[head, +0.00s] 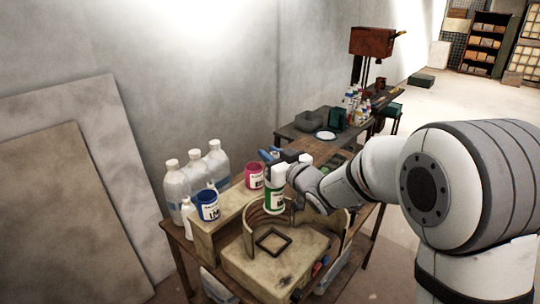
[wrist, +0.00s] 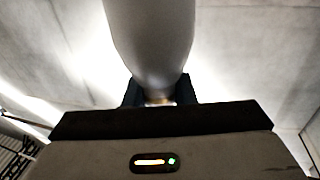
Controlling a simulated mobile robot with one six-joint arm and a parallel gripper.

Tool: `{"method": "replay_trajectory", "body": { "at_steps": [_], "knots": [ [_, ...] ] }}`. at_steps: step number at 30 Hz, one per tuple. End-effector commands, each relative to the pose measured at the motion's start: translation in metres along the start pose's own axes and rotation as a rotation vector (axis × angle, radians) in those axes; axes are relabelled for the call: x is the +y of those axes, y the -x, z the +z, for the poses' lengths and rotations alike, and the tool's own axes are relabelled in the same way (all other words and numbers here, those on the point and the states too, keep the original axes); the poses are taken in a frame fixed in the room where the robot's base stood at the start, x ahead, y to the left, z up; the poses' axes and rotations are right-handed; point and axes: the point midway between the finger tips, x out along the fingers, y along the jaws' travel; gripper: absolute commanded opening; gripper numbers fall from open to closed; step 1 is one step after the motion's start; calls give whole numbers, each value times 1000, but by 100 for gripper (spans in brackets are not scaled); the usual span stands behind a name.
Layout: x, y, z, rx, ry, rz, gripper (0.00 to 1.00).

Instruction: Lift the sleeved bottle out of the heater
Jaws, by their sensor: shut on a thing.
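The sleeved bottle (head: 274,197), with a green and white label, is in my gripper (head: 290,170) in the head view. Its lower end shows in front of the heater's curved wall, above the square frame on the heater (head: 265,268), with a gap below it. In the wrist view a smooth grey rounded body (wrist: 150,35) fills the top middle, between the dark jaws (wrist: 158,97). My gripper is shut on the bottle. The jaws partly hide the bottle's upper part in the head view.
Several clear white-capped bottles (head: 195,172) stand at the left. A cluttered bench (head: 325,145) lies beyond. Open floor shows at the back right.

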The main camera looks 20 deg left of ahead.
Motion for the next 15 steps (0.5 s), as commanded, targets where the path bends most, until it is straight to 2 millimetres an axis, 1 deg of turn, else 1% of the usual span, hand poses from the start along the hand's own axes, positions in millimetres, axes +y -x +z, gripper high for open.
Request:
{"method": "replay_trajectory", "body": {
  "at_steps": [5, 15],
  "knots": [
    [-1, 2, 0, 2, 0, 0, 1],
    [-12, 32, 1, 2, 0, 0, 1]
  ]
}}
